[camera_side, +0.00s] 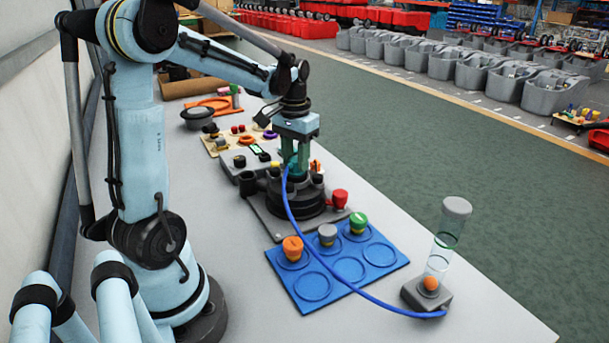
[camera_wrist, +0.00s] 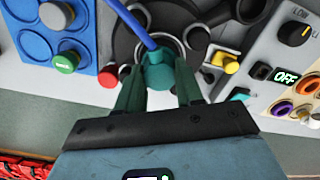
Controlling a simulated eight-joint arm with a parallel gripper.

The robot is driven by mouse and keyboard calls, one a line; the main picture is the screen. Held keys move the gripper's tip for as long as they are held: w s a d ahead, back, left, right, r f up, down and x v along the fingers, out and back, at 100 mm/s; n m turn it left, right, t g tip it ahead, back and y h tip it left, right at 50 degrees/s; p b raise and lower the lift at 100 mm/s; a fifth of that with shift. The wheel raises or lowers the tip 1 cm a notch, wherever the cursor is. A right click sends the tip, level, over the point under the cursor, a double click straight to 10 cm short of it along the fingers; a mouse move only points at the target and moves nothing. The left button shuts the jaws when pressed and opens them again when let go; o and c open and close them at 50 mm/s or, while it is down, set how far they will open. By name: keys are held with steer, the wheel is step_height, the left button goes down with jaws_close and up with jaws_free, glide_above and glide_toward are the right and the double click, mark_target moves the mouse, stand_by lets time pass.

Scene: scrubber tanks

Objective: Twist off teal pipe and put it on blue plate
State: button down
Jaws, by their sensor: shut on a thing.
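The teal pipe (camera_wrist: 158,74) sits upright at the middle of a round black base, with a blue hose running from its end. My gripper (camera_wrist: 160,88) is shut on the teal pipe from both sides. In the side view my gripper (camera_side: 296,165) points down over the black base (camera_side: 297,202), and its fingers mostly hide the pipe. The blue plate (camera_side: 345,292) lies on the table in front of the base, with round recesses. Orange, grey and green caps stand in its back row; the front row is empty. It also shows in the wrist view (camera_wrist: 90,12).
The blue hose (camera_side: 311,235) runs across the plate to a clear tube (camera_side: 442,253) on a grey stand holding an orange ball. A red knob (camera_side: 340,198) sits beside the black base. A control panel (camera_wrist: 292,45) reading OFF stands close by.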

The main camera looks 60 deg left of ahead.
mark_target(296, 159)
steer(key=shift+r, duration=1.1)
stand_by(0.6)
steer(key=shift+r, duration=2.45)
steer(key=shift+d, duration=0.1)
steer(key=d+m, duration=0.1)
steer(key=d, duration=1.1)
steer(key=s+d+f+m, duration=0.2)
steer(key=s+d+m, duration=0.2)
steer(key=s+d, duration=1.45)
steer(key=shift+w+a+f, duration=1.1)
steer(key=shift+w+f, duration=0.5)
steer(key=shift+f, duration=0.25)
steer(key=shift+w+a+f, duration=1.15)
steer(key=shift+w+f, duration=0.4)
steer(key=shift+f, duration=0.35)
steer(key=shift+w+a+f, duration=1.1)
steer(key=shift+w+f, duration=0.5)
steer(key=shift+f, duration=0.25)
steer(key=shift+f, duration=0.1)
